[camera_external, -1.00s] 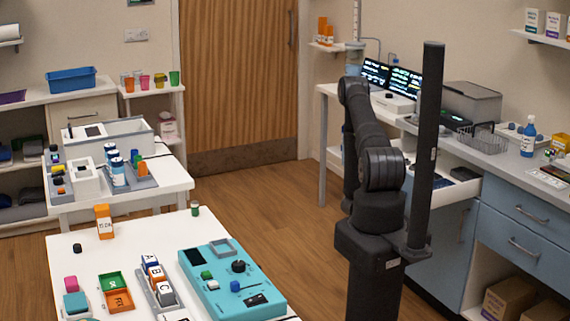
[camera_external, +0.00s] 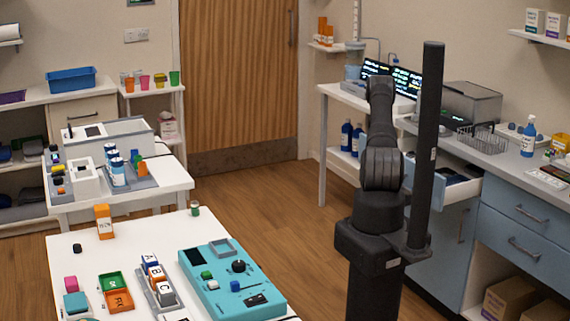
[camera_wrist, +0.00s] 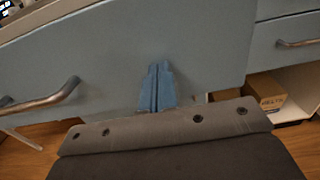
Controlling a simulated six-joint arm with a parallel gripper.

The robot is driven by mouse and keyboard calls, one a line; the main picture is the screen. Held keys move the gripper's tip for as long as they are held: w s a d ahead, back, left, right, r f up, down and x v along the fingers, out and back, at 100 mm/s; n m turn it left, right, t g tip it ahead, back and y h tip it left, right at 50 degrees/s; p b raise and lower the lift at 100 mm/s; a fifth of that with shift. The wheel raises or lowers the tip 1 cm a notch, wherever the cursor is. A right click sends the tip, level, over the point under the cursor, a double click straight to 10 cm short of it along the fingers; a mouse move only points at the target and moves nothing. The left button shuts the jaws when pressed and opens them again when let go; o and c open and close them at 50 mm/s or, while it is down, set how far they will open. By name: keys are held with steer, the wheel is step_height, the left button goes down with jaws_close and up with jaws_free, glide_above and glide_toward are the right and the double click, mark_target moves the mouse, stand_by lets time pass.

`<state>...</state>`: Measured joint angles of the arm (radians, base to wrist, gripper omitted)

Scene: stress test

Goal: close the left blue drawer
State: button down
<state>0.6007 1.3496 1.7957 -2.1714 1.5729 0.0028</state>
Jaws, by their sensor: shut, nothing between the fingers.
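The left blue drawer (camera_external: 463,190) stands open under the counter in the external view; its white side wall and dark contents show right of my arm, and the arm hides much of its front. In the wrist view a large pale blue front (camera_wrist: 205,60) fills the upper middle, with a metal bar handle (camera_wrist: 45,97) at left. My gripper (camera_wrist: 158,70) is shut and empty, its blue fingers pointing at that front, right of the handle. The fingertips look close to it; I cannot tell if they touch. The gripper is hidden behind my arm in the external view.
Closed blue drawers (camera_external: 522,212) with bar handles are right of the open one. Cardboard boxes (camera_external: 508,298) sit on an open shelf below. A basket (camera_external: 482,138) and spray bottle (camera_external: 528,138) stand on the counter. The wooden floor (camera_external: 270,205) left of my arm is clear.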

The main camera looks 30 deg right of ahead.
steer(key=d, duration=2.2)
steer(key=shift+d, duration=0.1)
steer(key=shift+d+r, duration=0.15)
steer(key=shift+d, duration=0.15)
steer(key=shift+d, duration=0.1)
steer(key=shift+s, duration=0.1)
steer(key=shift+a, duration=0.5)
steer(key=a, duration=1.3)
steer(key=shift+a, duration=0.4)
steer(key=shift+d, duration=0.1)
steer(key=d, duration=1.4)
